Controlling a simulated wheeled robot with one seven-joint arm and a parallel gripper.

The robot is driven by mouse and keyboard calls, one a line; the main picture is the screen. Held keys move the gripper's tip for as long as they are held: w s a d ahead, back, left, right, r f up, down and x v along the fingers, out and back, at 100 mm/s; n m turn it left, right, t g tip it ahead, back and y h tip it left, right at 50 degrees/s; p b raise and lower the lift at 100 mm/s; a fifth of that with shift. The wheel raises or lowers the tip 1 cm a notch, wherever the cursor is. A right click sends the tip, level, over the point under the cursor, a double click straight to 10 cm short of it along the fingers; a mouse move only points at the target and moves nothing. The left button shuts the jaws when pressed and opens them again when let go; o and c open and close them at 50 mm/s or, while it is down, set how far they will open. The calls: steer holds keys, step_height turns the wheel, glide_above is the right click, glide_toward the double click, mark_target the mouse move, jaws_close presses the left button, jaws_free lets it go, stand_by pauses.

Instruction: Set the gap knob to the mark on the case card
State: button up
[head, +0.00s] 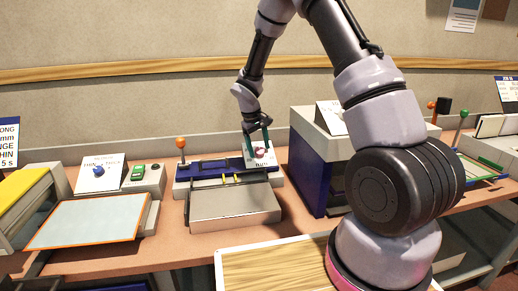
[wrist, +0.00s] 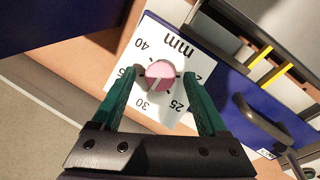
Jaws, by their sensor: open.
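The gap knob is a round pink knob (wrist: 160,75) with a pale line across its face. It sits on a white dial plate (wrist: 148,40) marked "mm", with 25, 30 and 40 readable. The line slants toward the edge between 25 and 30; its exact reading is unclear. In the head view the knob (head: 260,153) is on the blue-based device. My gripper (wrist: 160,92) is open, with its green fingers on either side of the knob; I cannot tell if they touch it. It also shows in the head view (head: 258,141). I cannot tell which card is the case card.
A sign with cut-off text (head: 8,145) stands far left and another sign (head: 508,92) far right. An orange-balled lever (head: 181,144) stands left of the dial. A blue-and-white machine (head: 307,165) is close on its right. A wooden board (head: 270,268) lies in front.

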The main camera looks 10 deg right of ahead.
steer(key=v, duration=1)
steer(key=shift+r, duration=0.2)
steer(key=s+d+r+m+t+y, duration=0.1)
steer(key=s+d+r+m, duration=0.15)
steer(key=s+r, duration=0.45)
steer(key=s+d+r+m+t+y, duration=0.15)
steer(key=s+d+r, duration=0.35)
steer(key=r, duration=0.5)
steer(key=s+r+m+t+y, duration=0.1)
steer(key=s+r+m, duration=0.1)
steer(key=s, duration=0.6)
steer(key=s+r+m+t+y, duration=0.1)
steer(key=s+r+m+t, duration=0.1)
steer(key=s, duration=0.7)
steer(key=shift+s+d+r+m, duration=0.25)
steer(key=shift+r+m, duration=0.25)
steer(key=shift+r, duration=0.25)
steer(key=shift+w, duration=0.1)
